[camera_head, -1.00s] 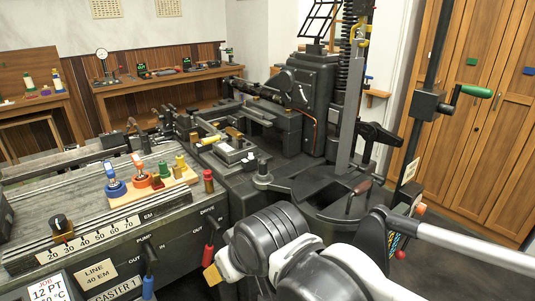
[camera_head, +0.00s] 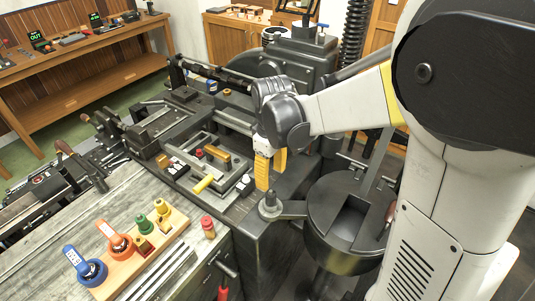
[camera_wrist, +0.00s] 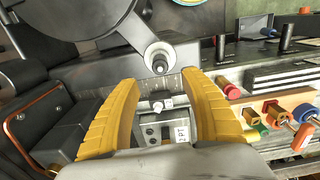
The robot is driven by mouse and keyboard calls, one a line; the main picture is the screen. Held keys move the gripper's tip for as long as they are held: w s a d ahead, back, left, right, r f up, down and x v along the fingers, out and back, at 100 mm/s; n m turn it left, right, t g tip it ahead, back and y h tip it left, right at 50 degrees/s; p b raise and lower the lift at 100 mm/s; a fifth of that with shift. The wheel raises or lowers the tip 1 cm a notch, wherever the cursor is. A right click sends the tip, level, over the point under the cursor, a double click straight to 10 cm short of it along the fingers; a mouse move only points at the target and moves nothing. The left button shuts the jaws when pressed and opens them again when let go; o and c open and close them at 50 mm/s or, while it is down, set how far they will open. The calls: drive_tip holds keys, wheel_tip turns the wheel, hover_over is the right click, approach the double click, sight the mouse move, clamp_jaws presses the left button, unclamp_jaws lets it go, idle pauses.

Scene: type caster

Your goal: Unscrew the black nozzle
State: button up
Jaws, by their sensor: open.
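The black nozzle (camera_head: 269,198) stands upright at the end of a grey arm that sticks out from the round dark pot (camera_head: 345,225). In the wrist view the nozzle (camera_wrist: 159,62) is a short dark tip in a pale round collar, just beyond the gap between my fingertips. My gripper (camera_head: 268,172) has yellow fingers and points down over the machine, behind the nozzle in the head view. In the wrist view my gripper (camera_wrist: 160,80) is open and empty, with the fingers apart and not touching the nozzle.
A wooden tray (camera_head: 140,255) with blue, orange and green knobbed pieces lies on the bench at front left. A red-topped piece (camera_head: 208,227) stands beside it. Small blocks and a yellow-handled part (camera_head: 203,184) sit on the machine bed. The dark pot is close to my arm.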

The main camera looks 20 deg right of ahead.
sight(271, 193)
wheel_tip(271, 193, down, 10)
drive_tip(key=b, duration=0.2)
drive_tip(key=shift+r+b, duration=0.25)
drive_tip(key=shift+b, duration=0.05)
clamp_jaws()
drive_tip(key=shift+c, duration=2)
unclamp_jaws()
drive_tip(key=m+b, duration=0.1)
drive_tip(key=m, duration=0.4)
drive_tip(key=shift+f, duration=0.1)
drive_tip(key=m, duration=0.2)
drive_tip(key=shift+m, duration=0.4)
drive_tip(key=m, duration=0.4)
drive_tip(key=shift+m+b, duration=0.35)
drive_tip(key=shift+m, duration=0.05)
clamp_jaws()
